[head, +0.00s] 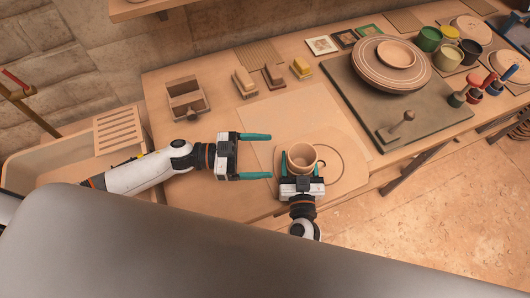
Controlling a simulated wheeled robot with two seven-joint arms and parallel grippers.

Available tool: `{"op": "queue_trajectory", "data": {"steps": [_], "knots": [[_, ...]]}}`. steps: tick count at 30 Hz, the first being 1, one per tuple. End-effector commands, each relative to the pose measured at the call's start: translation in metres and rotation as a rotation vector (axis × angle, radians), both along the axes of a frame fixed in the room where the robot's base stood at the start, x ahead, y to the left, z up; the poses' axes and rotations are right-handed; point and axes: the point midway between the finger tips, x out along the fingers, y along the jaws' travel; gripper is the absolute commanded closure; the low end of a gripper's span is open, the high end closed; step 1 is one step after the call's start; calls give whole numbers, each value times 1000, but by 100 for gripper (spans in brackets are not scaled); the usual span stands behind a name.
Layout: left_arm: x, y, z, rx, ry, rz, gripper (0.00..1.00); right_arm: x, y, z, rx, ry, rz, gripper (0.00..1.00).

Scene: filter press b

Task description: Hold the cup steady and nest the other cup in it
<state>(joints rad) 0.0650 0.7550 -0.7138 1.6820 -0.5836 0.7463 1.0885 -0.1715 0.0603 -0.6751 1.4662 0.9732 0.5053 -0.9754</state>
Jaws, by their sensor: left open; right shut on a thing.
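A tan cup (302,157) stands upright with its mouth up on a light wooden board (345,160) at the table's front edge. I cannot tell a second tan cup near the grippers. Several coloured cups, among them a green one (429,39) and a dark one (470,52), stand at the back right.
A grey-green board (400,100) right of centre carries round plates (391,65) and a wooden stamp (403,121). Small blocks (244,81) and an open wooden box (186,98) stand at the back left. A pale sheet (280,115) lies flat behind the cup.

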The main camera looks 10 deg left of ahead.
Motion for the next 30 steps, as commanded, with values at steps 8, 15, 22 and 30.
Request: {"op": "queue_trajectory", "data": {"steps": [8, 15, 22, 30], "knots": [[0, 0, 0, 0, 0, 0, 16, 0, 0, 0, 0, -1, -1, 11], [0, 0, 0, 0, 0, 0, 16, -1, 0, 0, 0, 0, 0, 11], [0, -1, 0, 0, 0, 0, 16, -27, -7, -1, -1, 3, 0, 11], [0, -1, 0, 0, 0, 0, 16, -83, -22, -1, -1, 3, 0, 11]]}}
